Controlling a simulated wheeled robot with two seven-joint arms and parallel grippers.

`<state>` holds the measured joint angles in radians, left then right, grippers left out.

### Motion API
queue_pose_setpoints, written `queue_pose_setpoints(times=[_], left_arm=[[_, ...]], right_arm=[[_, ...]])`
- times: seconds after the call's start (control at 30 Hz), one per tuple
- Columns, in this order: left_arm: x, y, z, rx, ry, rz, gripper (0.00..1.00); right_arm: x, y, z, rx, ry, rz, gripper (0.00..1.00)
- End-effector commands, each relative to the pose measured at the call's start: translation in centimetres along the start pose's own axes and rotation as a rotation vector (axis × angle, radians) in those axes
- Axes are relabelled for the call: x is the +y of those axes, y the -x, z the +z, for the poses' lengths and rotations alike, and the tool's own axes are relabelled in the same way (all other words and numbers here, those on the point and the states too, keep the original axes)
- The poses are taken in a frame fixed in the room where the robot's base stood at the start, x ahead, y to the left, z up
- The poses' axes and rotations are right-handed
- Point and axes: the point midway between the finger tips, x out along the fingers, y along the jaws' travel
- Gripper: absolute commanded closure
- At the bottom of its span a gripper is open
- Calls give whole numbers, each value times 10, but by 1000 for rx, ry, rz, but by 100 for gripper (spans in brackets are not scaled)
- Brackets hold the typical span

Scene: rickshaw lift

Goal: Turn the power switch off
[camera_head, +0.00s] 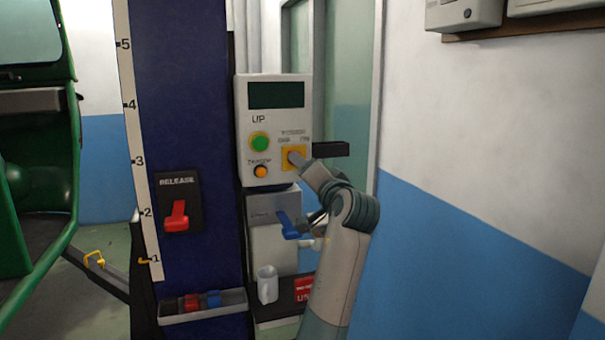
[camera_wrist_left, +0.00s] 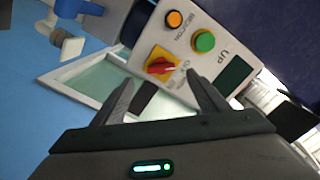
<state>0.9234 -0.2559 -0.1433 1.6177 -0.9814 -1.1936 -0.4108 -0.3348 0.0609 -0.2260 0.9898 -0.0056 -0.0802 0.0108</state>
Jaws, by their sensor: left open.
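The power switch is a red knob (camera_wrist_left: 161,68) on a yellow-orange plate, on the grey control panel (camera_wrist_left: 133,52). My left gripper (camera_wrist_left: 158,84) is open and empty in the left wrist view. Its fingertips are apart from the knob, which appears just beyond the gap between them. In the head view its fingers cannot be made out clearly. My right gripper is not in view.
The panel also has a green button (camera_head: 259,141), an orange button (camera_head: 261,171) and a dark display (camera_head: 276,95). A blue lever (camera_head: 289,225) is below. A red release lever (camera_head: 177,216) is on the column (camera_head: 190,90). A black bar (camera_head: 331,149) is right of the panel.

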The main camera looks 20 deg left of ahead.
Motion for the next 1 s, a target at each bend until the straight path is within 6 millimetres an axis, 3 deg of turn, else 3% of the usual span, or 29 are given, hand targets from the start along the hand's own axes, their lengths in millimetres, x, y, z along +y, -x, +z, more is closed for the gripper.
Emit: queue_pose_setpoints(times=[0.1, 0.3, 0.77, 0.87, 1.0], left_arm=[[2, 18, 1, 1, 3, 1, 33], [1, 34, 0, 0, 2, 1, 33], [3, 36, 2, 0, -2, 4, 33], [13, 33, 6, 3, -9, 15, 33], [46, 26, 19, 16, -31, 55, 33]], right_arm=[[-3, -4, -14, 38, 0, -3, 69], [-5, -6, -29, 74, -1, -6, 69], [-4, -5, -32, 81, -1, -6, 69], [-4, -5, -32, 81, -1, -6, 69], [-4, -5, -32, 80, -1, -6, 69]])
